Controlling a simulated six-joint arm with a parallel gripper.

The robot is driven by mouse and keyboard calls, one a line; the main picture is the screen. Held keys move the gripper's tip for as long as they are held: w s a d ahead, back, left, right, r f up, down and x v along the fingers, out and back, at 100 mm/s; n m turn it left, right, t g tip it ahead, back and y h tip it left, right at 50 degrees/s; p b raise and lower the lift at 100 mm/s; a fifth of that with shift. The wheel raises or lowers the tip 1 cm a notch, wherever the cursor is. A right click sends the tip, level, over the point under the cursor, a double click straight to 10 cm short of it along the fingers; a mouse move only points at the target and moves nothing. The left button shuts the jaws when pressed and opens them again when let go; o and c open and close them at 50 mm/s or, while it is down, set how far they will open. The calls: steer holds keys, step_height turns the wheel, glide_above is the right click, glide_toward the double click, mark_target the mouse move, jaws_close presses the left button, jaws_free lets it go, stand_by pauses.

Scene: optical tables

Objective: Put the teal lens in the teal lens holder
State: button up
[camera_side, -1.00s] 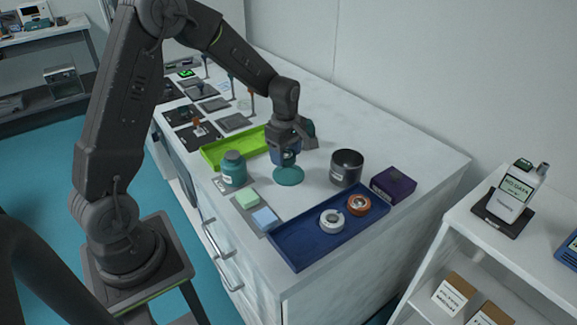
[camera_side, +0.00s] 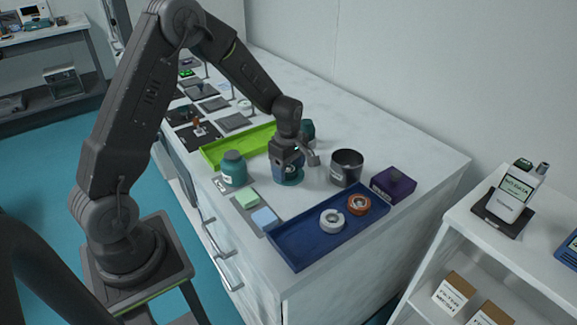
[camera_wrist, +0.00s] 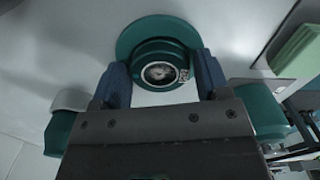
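The teal lens (camera_wrist: 160,72) shows in the wrist view as a round teal piece with a glassy centre and a wide teal disc behind it. In the side view only part of its teal disc (camera_side: 291,181) shows on the white table, below my gripper (camera_side: 287,172). In the wrist view the two blue fingers of my gripper (camera_wrist: 163,80) stand on either side of the lens, apart. Narrow gaps seem to show, so the gripper looks open around it. I cannot clearly make out the teal lens holder among the small stands at the back left.
A blue tray (camera_side: 290,246) with a white ring and an orange ring lies in front. A green tray (camera_side: 222,150) lies behind. A purple box (camera_side: 393,185) is at the right.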

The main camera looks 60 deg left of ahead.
mark_target(289, 168)
steer(key=shift+o, duration=1)
step_height(289, 168, up, 12)
steer(key=s+d+r+m+t, duration=0.2)
steer(key=s+d+r+m, duration=0.3)
steer(key=r+m, duration=0.15)
steer(key=s+d+r+m+t, duration=0.1)
steer(key=s+d+r+m, duration=0.1)
steer(key=s+m, duration=0.5)
steer(key=s+d+r+m+t, duration=0.2)
steer(key=s+d+m, duration=0.3)
steer(key=s, duration=0.5)
steer(key=shift+r+m+t, duration=0.3)
steer(key=shift+m, duration=0.55)
